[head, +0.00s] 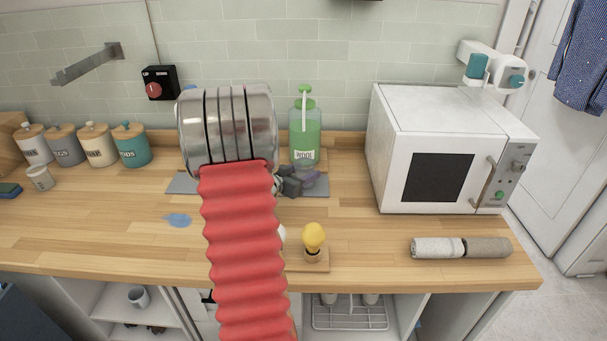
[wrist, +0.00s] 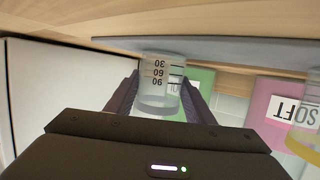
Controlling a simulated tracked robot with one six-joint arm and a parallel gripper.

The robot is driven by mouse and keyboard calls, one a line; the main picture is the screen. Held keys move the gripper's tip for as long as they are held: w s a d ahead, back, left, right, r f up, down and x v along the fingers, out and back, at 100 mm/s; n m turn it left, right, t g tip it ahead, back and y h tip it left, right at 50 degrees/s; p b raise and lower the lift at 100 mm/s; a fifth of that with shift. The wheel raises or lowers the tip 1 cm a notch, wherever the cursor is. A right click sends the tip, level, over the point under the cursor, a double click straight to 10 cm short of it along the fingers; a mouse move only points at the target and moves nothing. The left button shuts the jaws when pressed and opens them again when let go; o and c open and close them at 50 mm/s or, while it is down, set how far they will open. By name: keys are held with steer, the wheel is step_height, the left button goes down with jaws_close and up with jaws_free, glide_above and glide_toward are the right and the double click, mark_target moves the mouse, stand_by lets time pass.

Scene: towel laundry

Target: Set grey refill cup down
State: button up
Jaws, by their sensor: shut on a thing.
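The grey refill cup (wrist: 158,88) is translucent, with 30, 60 and 90 marks in dark print. It appears upside down in the wrist view, as does the whole scene there. My gripper (wrist: 160,95) is shut on it, one dark finger on each side. In the head view my gripper (head: 291,183) is over the grey mat (head: 183,184), in front of the green bottle, and my arm hides most of the cup. I cannot tell whether the cup touches the mat.
The green WOOL bottle (head: 304,131) stands behind my gripper. A pink SOFT bottle (wrist: 287,115) shows in the wrist view. A yellow-topped brush (head: 313,238) stands near the front edge. The left worktop has free room.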

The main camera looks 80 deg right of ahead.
steer(key=shift+f, duration=0.15)
steer(key=o, duration=1)
steer(key=shift+w+a+r, duration=0.1)
steer(key=shift+r, duration=0.1)
steer(key=v, duration=1.1)
steer(key=shift+w+a+r, duration=0.1)
steer(key=shift+a+r, duration=0.05)
steer(key=shift+a, duration=0.2)
steer(key=shift+w, duration=0.1)
